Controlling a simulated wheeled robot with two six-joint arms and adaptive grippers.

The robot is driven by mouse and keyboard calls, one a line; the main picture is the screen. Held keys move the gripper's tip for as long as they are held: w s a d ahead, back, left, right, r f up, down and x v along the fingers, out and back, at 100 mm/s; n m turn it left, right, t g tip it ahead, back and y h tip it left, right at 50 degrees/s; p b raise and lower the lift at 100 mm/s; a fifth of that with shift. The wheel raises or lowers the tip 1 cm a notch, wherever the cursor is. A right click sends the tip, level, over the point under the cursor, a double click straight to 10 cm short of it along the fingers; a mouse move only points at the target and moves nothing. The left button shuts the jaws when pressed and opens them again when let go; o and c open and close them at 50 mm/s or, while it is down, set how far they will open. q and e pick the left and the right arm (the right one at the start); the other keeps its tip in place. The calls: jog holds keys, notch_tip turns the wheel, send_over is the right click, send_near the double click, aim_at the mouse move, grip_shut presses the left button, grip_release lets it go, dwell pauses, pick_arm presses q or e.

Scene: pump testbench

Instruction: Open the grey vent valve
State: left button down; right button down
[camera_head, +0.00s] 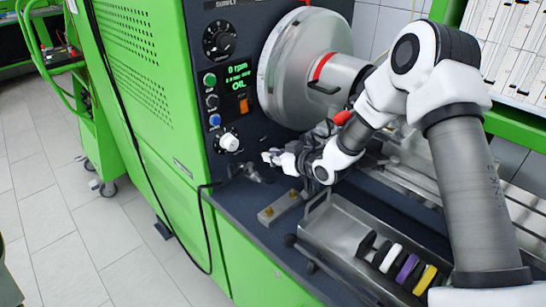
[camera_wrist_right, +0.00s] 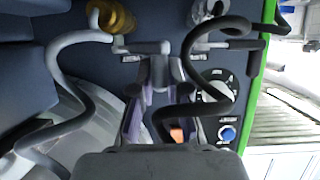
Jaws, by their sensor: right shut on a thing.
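In the wrist view a small grey valve handle (camera_wrist_right: 150,47), shaped like a T, stands out from the dark panel. My right gripper (camera_wrist_right: 163,80) is around it, its fingers closed on the grey stem. In the head view my right gripper (camera_head: 270,157) reaches in from the right to the front of the panel, below the display. The handle itself is largely hidden there by the gripper. A second grey handle (camera_wrist_right: 228,45) shows in the wrist view, apart from the fingers. My left gripper is not in view.
A black hose (camera_wrist_right: 200,60) curves close to the fingers in the wrist view. A brass fitting (camera_wrist_right: 115,16) is beside the handle. In the head view, a white knob (camera_head: 229,142) and a large metal drum (camera_head: 300,68) are near. A metal tray (camera_head: 350,235) holds coloured rings.

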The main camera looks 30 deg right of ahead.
jog(key=c, duration=1.1)
grip_release()
jog(key=shift+d+f, duration=0.1)
jog(key=shift+c, duration=0.2)
jog(key=shift+w, duration=0.1)
